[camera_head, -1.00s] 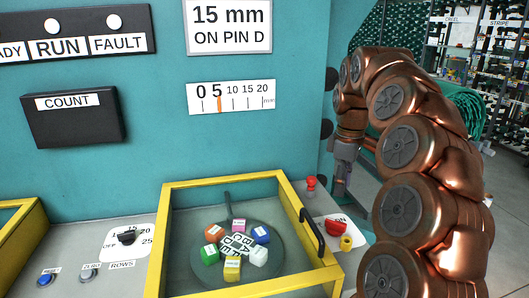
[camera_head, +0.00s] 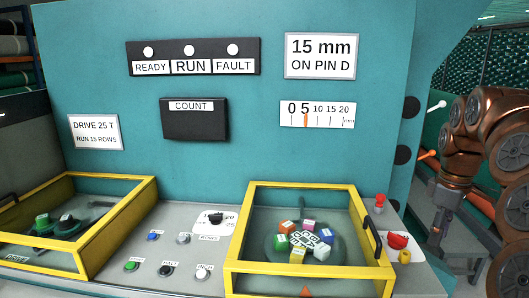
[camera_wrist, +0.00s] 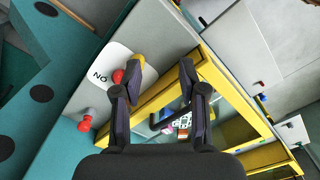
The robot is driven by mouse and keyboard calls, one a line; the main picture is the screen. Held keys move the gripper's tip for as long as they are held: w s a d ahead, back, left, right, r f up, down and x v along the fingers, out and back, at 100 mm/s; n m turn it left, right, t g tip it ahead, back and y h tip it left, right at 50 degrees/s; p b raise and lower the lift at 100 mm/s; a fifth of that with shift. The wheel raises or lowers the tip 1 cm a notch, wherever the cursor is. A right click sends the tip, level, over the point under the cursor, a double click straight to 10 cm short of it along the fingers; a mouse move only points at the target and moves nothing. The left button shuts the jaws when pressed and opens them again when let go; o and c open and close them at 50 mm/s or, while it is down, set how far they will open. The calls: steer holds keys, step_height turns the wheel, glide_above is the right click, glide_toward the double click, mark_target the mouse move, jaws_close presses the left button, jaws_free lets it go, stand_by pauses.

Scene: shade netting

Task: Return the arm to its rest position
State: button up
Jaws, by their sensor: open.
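My arm is copper-coloured and folds down at the right edge of the head view. My gripper (camera_head: 437,235) hangs at its end, right of the machine's console, small and partly dark. In the wrist view my gripper (camera_wrist: 161,75) shows two dark fingers spread apart with nothing between them. The fingers point toward the console, over the edge of the yellow-framed guard (camera_wrist: 225,75) and near the red and yellow knobs. The gap between fingers and console is hard to judge.
The teal machine (camera_head: 270,135) fills the middle. A yellow-framed clear cover (camera_head: 240,240) encloses a dial with coloured blocks. A red knob (camera_head: 397,241) and a red-topped post (camera_head: 380,200) stand beside it. A second yellow-framed cover (camera_head: 85,260) is at left. Netting rolls stand behind at right.

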steer(key=s+a+f+m, duration=0.1)
steer(key=s+a+f, duration=0.1)
steer(key=s+a, duration=0.5)
steer(key=s+a+f+m, duration=0.1)
steer(key=s+a+f, duration=0.1)
steer(key=s+a, duration=0.5)
steer(key=s+a+f+m+g, duration=0.1)
steer(key=s+a+f+m, duration=0.2)
steer(key=s+f, duration=0.2)
steer(key=s+a+f+m, duration=0.3)
steer(key=s+f, duration=0.2)
steer(key=s, duration=0.6)
steer(key=shift+s+a+g, duration=0.25)
steer(key=shift+a+g, duration=0.15)
